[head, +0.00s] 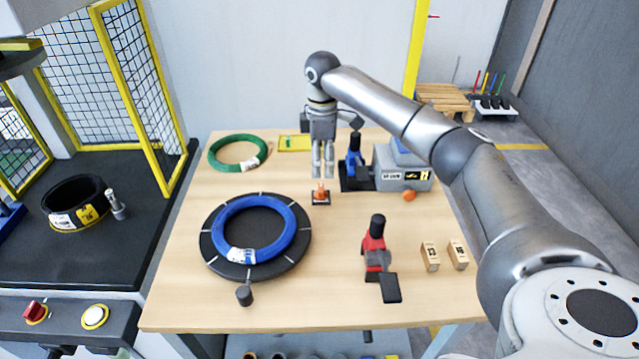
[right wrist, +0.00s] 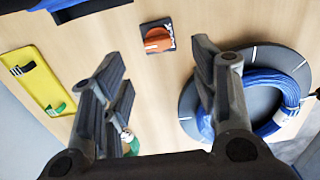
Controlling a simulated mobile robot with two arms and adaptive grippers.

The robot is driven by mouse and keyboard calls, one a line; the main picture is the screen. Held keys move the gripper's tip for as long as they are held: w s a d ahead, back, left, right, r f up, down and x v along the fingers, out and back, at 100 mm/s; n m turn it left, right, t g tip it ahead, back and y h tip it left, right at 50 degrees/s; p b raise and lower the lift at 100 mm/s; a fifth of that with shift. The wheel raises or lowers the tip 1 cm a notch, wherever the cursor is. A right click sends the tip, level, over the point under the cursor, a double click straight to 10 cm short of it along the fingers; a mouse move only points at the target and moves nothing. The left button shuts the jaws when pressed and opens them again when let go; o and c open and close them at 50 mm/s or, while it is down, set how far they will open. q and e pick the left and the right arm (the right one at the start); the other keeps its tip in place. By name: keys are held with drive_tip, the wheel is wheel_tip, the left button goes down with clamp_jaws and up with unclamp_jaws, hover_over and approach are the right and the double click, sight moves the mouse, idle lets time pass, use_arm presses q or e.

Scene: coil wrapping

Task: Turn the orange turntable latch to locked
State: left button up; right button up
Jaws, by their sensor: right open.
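The orange turntable latch (head: 320,192) is a small knob on a dark plate on the table, behind and right of the round black turntable (head: 217,262). In the right wrist view the latch (right wrist: 158,40) lies ahead of the fingertips, with pale lettering on its plate too small to read. My right gripper (head: 322,174) points down just above and behind the latch. Its fingers are apart and empty in the right wrist view (right wrist: 157,62), with a gap to the latch. A blue coil (head: 284,232) with a white label lies on the turntable. My left gripper is not in view.
A blue-and-black tool (head: 354,165) and a grey box (head: 402,178) stand close right of the latch. An orange ball (head: 409,196), a red tool (head: 375,244) and two small boxes (head: 430,257) are further right. A green coil (head: 238,139) lies back left. Table between turntable and red tool is clear.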

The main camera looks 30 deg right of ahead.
sight(321, 188)
wheel_tip(321, 188, down, 4)
drive_tip(key=shift+w+r, duration=0.1)
drive_tip(key=shift+w, duration=0.05)
wheel_tip(321, 188, down, 4)
drive_tip(key=shift+f+p, duration=0.2)
drive_tip(key=shift+p, duration=0.2)
drive_tip(key=shift+w, duration=0.1)
drive_tip(key=shift+c, duration=1.3)
drive_tip(key=c, duration=0.5)
drive_tip(key=shift+c, duration=1.1)
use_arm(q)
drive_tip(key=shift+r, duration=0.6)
use_arm(e)
drive_tip(key=shift+c, duration=0.2)
